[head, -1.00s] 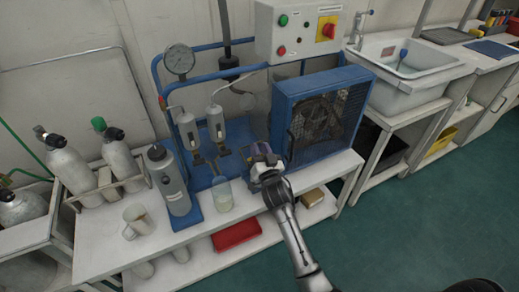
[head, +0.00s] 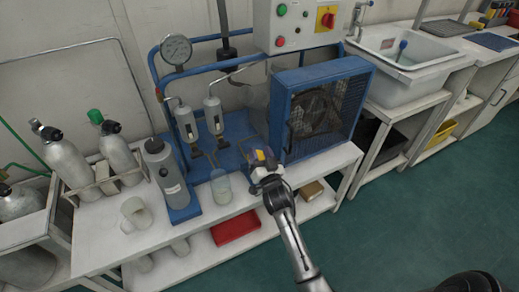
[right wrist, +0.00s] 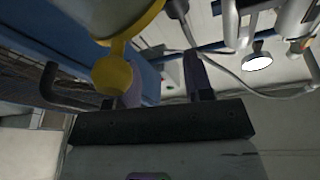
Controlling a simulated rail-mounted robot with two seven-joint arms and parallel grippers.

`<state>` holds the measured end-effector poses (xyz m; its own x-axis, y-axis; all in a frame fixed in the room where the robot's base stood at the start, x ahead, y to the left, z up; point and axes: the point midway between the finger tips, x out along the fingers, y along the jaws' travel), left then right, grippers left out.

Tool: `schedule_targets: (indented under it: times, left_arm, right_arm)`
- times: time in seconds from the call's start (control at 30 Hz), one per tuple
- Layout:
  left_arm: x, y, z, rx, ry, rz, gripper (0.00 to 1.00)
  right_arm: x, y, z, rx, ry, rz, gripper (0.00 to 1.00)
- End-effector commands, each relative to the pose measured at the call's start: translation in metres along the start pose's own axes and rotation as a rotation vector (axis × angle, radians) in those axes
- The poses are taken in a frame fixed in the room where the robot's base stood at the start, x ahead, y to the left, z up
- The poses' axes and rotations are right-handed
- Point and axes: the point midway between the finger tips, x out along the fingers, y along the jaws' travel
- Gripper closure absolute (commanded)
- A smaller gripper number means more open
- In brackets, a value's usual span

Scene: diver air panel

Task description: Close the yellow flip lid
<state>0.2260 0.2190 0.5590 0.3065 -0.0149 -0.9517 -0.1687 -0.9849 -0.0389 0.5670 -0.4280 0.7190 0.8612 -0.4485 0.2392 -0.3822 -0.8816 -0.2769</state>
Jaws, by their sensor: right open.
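The yellow flip lid (right wrist: 112,74) shows close up in the right wrist view, as a rounded yellow tab below a yellow rim with a pale face. In the head view a small yellow patch (head: 260,155) shows at my right gripper (head: 265,166), in front of the blue compressor cage; it is too small to make out its shape. In the right wrist view my right gripper (right wrist: 165,82) is open. The tab is beside the left finger and partly covers it; I cannot tell whether they touch. My left gripper is not in view.
A glass jar (head: 221,186) and a grey bottle (head: 166,174) stand on the white bench left of my right gripper. The blue fan cage (head: 320,108) is close on its right. A red tray (head: 236,226) lies on the shelf below. Green floor is free in front.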

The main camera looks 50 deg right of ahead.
Motion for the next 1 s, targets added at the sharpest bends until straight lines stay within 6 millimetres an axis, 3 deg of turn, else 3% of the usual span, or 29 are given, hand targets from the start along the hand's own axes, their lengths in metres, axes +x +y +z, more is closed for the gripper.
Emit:
schedule_targets:
  times: [1.0]
  left_arm:
    - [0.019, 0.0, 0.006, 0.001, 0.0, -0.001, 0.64]
  right_arm:
    - [-0.055, 0.009, 0.042, 0.0, -0.002, 0.001, 0.53]
